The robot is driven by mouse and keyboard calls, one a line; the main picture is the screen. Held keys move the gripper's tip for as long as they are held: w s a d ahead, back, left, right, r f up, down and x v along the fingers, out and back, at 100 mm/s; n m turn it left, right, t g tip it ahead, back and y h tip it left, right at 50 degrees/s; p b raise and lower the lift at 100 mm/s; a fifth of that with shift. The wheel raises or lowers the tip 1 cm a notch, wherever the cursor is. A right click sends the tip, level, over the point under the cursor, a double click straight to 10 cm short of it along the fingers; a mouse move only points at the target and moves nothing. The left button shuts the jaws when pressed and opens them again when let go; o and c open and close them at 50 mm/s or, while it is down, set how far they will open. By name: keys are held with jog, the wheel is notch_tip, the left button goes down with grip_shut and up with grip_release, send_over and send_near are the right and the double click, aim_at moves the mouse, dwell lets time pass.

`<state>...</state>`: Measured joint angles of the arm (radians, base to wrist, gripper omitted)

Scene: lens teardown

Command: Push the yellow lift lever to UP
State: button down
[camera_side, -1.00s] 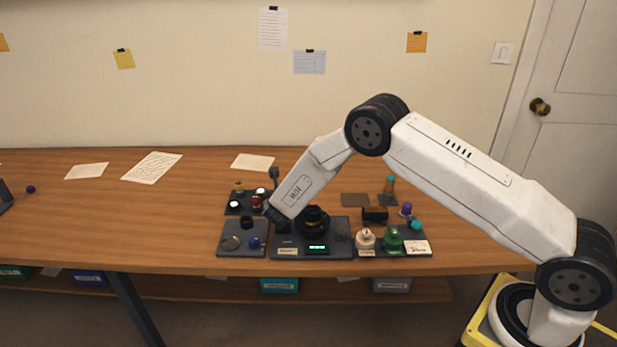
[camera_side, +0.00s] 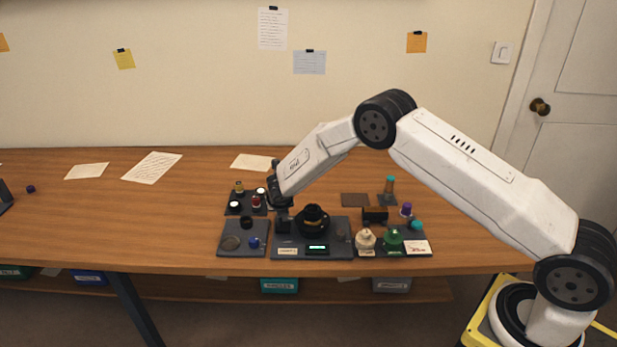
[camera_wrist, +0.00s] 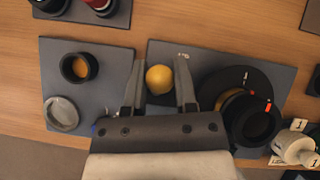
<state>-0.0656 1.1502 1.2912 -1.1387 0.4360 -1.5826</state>
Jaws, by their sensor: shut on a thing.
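The yellow lift lever shows as a round yellow knob (camera_wrist: 159,79) in the wrist view, on the dark base plate (camera_wrist: 165,52) beside the black lens (camera_wrist: 252,120). My gripper (camera_wrist: 160,68) has one finger on each side of the knob and is shut on it. In the side view my gripper (camera_side: 284,226) points down at the left part of the base plate (camera_side: 345,252), left of the lens (camera_side: 313,221). The knob is hidden there, and I cannot read the UP mark.
A left tray (camera_wrist: 105,58) holds a black ring (camera_wrist: 78,68) and a glass disc (camera_wrist: 61,115). A rear tray (camera_side: 230,210) holds small coloured parts. On the right stand a cream pot (camera_side: 365,240) and a green one (camera_side: 390,241).

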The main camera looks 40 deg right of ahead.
jog(key=shift+f, duration=0.1)
dwell(0.5)
jog(key=shift+c, duration=2)
grip_release()
jog(key=v, duration=0.8)
jog(key=shift+d, duration=0.2)
jog(key=shift+w, duration=0.1)
